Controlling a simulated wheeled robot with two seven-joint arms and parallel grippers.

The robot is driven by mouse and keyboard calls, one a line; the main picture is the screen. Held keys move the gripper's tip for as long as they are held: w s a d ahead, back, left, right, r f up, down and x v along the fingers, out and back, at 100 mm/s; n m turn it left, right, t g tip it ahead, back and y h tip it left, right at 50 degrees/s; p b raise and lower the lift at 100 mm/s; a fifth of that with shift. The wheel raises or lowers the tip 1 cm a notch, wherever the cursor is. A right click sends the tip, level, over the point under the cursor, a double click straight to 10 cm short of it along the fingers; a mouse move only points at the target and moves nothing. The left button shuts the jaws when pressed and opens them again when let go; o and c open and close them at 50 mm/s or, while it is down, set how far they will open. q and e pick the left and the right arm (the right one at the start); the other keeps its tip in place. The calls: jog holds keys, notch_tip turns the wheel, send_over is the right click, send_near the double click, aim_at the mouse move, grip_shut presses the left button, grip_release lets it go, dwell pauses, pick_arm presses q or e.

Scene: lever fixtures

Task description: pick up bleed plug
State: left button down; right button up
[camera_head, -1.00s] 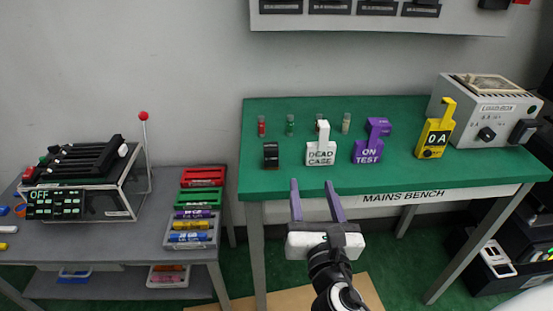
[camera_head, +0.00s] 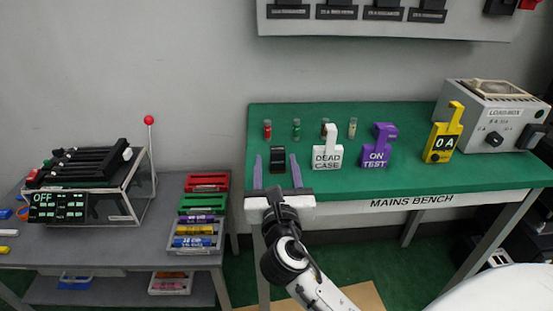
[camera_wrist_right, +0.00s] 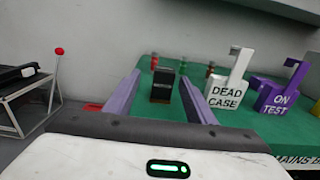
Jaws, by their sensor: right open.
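A small black block with a pale label stands near the front left of the green bench top; it looks like the bleed plug (camera_head: 279,160), though its label is too small to read. It also shows in the right wrist view (camera_wrist_right: 163,88), upright and framed between the two purple fingers. My right gripper (camera_head: 276,158) is open and empty at the bench's front edge, its fingers pointing toward the bench on either side of the block in the picture. I cannot tell any contact. My left gripper is out of view.
The green bench (camera_head: 400,186) also holds a white DEAD CASE tag (camera_head: 327,157), a purple ON TEST tag (camera_head: 377,155), a yellow 0 A tag (camera_head: 440,143) and a load box (camera_head: 495,115). Several small vials stand behind. A grey side table (camera_head: 120,238) is at left.

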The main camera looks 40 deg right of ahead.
aim_at(278, 157)
jog(key=x, duration=0.4)
jog(key=shift+w+d, duration=0.15)
jog(key=shift+d, duration=0.3)
jog(key=c, duration=1.2)
jog(key=shift+o, duration=0.2)
jog(key=shift+r, duration=0.1)
